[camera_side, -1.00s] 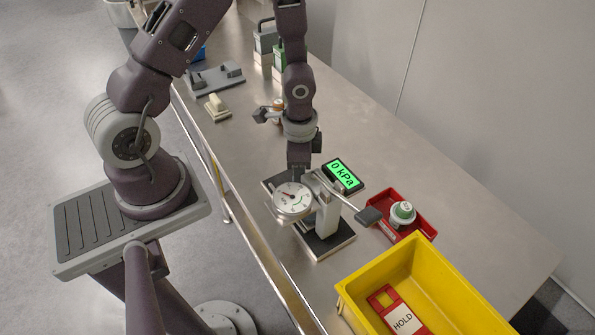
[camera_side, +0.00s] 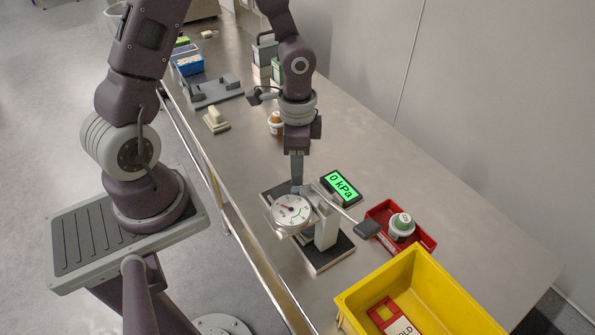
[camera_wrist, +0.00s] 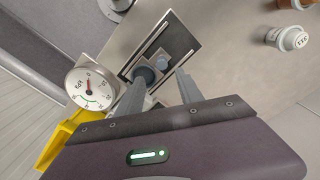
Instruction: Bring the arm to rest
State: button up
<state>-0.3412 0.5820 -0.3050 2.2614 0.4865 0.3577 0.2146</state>
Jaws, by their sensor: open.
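My gripper (camera_side: 297,180) hangs above the gauge press in the side view, fingers pointing down. In the wrist view my gripper (camera_wrist: 161,78) shows two separated fingers with nothing held between them. The press has a round white dial (camera_side: 292,212), a pale upright block and a lever ending in a dark grip (camera_side: 367,229). The dial also shows in the wrist view (camera_wrist: 90,88), beside the press's dark base plate (camera_wrist: 172,48). A green display (camera_side: 341,186) beside it reads 0 kPa. In the side view, I cannot tell whether the fingertips touch the press.
A red tray (camera_side: 426,241) holds a green-lidded white jar (camera_side: 401,226). A yellow bin (camera_side: 440,278) with a red HOLD tag (camera_side: 388,313) stands in front. An orange-and-white jar (camera_side: 276,124), a cream block (camera_side: 216,119) and a grey fixture (camera_side: 216,90) lie farther back. The table's right side is clear.

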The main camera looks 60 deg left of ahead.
jog(key=s+d+r+n+t, duration=0.1)
jog(key=s+r+n, duration=0.1)
jog(key=s+r, duration=0.2)
jog(key=s+d+r+n+t, duration=0.1)
jog(key=s+r, duration=0.3)
jog(key=r, duration=0.7)
jog(key=s+d+r+n+t, duration=0.1)
jog(key=s+r+n+t, duration=0.2)
jog(key=s+r, duration=0.2)
notch_tip(320, 180, up, 3)
jog(key=shift+d+f+n, duration=0.2)
jog(key=shift+n, duration=0.1)
jog(key=shift+s, duration=0.1)
